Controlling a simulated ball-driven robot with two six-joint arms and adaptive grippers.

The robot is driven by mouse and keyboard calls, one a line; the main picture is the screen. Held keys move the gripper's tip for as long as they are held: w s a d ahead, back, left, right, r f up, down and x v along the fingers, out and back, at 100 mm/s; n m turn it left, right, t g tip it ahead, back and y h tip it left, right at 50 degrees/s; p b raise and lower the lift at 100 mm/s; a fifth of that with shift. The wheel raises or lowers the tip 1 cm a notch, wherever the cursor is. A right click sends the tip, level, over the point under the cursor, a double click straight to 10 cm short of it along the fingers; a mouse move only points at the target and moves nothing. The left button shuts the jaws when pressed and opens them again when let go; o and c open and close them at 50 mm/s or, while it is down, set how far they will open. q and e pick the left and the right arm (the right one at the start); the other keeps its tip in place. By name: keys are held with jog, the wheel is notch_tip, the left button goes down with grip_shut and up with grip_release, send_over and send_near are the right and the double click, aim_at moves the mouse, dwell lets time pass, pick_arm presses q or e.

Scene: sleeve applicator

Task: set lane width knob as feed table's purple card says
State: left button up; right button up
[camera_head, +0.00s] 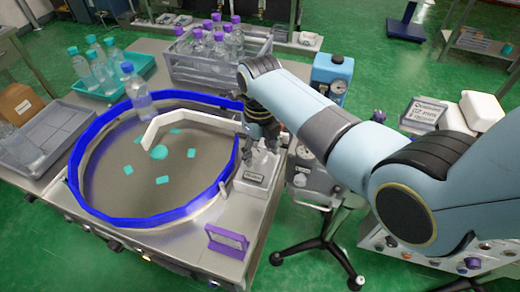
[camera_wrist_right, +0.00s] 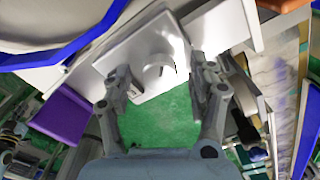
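A purple card (camera_head: 227,241) stands at the feed table's near right corner; I cannot read any setting on it. It also shows in the right wrist view (camera_wrist_right: 62,115) as a purple patch at the left. A pale block with a small label (camera_head: 254,177) sits at the right edge of the round table. In the right wrist view a white round knob (camera_wrist_right: 158,72) stands on a pale plate. My right gripper (camera_wrist_right: 162,80) is open, its fingers on either side of the knob with gaps visible. In the head view the right gripper (camera_head: 264,140) hides the knob. My left gripper is out of view.
The blue-rimmed round table (camera_head: 110,213) holds a bottle (camera_head: 138,97) and several teal pieces, with a white curved guide (camera_head: 192,118). A grey crate (camera_head: 195,72) of purple-capped bottles stands behind. A blue-topped unit (camera_head: 332,72) stands right of the gripper.

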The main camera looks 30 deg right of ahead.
aim_at(260, 153)
jog(key=shift+r, duration=0.15)
notch_tip(260, 153, up, 12)
dwell(0.4)
